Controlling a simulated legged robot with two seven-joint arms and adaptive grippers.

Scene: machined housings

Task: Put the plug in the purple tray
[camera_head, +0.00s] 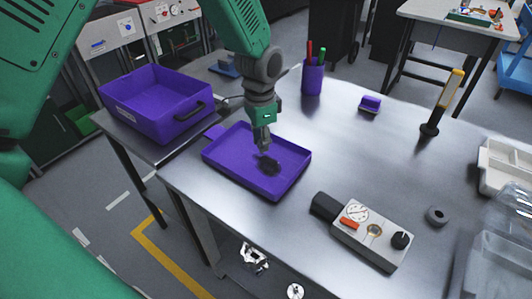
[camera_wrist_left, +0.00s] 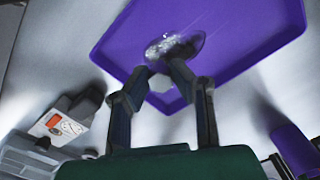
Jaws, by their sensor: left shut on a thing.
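The shallow purple tray (camera_head: 232,158) lies on the metal table near its left edge. It fills the upper part of the left wrist view (camera_wrist_left: 245,28). My left gripper (camera_head: 263,148) points down over the tray, with its fingertips just above the tray floor. In the left wrist view the fingers (camera_wrist_left: 168,80) are shut on a small pale piece, seemingly the plug (camera_wrist_left: 160,84). Its shape is partly hidden by the fingers. My right gripper is out of view.
A deep purple bin (camera_head: 150,122) stands left of the tray. A purple pen cup (camera_head: 313,79), a purple block (camera_head: 370,103), a yellow-handled tool (camera_head: 441,100), a gauge box (camera_head: 372,234) and a dark ring (camera_head: 437,216) are on the table. The table's middle is clear.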

